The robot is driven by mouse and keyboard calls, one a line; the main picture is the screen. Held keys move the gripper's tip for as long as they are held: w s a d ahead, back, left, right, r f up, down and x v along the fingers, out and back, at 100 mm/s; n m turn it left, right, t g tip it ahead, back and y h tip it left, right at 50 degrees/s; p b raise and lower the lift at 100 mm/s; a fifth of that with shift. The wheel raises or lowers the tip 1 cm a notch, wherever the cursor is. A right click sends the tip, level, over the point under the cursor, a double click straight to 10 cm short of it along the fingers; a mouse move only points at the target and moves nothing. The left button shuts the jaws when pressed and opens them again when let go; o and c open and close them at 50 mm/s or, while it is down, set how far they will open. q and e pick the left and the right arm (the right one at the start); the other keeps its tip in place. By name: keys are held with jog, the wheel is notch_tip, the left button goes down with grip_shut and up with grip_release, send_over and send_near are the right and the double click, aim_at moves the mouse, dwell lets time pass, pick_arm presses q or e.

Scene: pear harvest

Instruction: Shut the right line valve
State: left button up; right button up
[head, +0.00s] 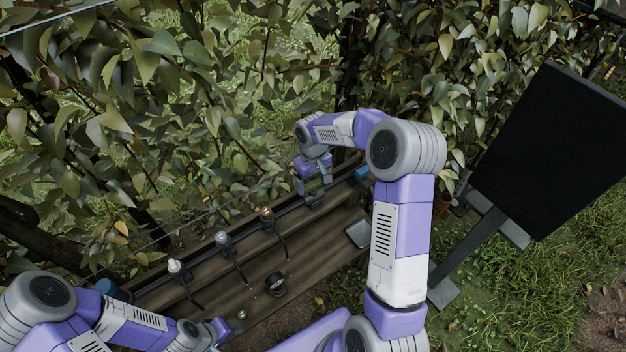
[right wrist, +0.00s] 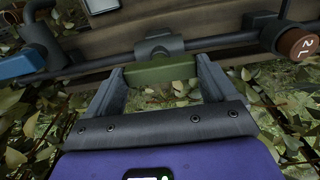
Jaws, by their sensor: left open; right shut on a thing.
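A dark line pipe (right wrist: 205,41) runs across the right wrist view, with a dark valve body (right wrist: 158,45) on it. A green bar handle (right wrist: 163,71) sits at this valve, lying roughly along the pipe. My right gripper (right wrist: 162,78) has one finger at each end of the green handle and is shut on it. In the head view my right gripper (head: 312,193) is over the far right part of the wooden bench, with the handle partly hidden. My left gripper (head: 222,329) is open, low at the left, near the bench's front edge.
Several small fittings with dark levers (head: 230,247) stand along the wooden bench (head: 210,290). A blue part (right wrist: 20,66) and a brown cap marked 2 L (right wrist: 297,44) flank the valve. Leafy branches crowd behind. A dark panel (head: 550,150) stands at the right.

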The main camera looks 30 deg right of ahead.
aim_at(313, 183)
jog(key=m, duration=0.4)
jog(key=shift+m+p, duration=0.3)
jog(key=shift+m, duration=0.1)
jog(key=m+p, duration=0.1)
jog(key=m, duration=0.3)
jog(key=shift+m, duration=0.3)
jog(key=m+p, duration=0.2)
jog(key=m, duration=0.2)
jog(key=shift+r, duration=0.1)
jog(key=shift+m+p, duration=0.95)
jog(key=shift+m, duration=1.25)
jog(key=o, duration=0.8)
jog(key=shift+o, duration=0.2)
notch_tip(313, 183, up, 7)
jog(key=shift+r+p, duration=0.2)
jog(key=shift+p, duration=0.75)
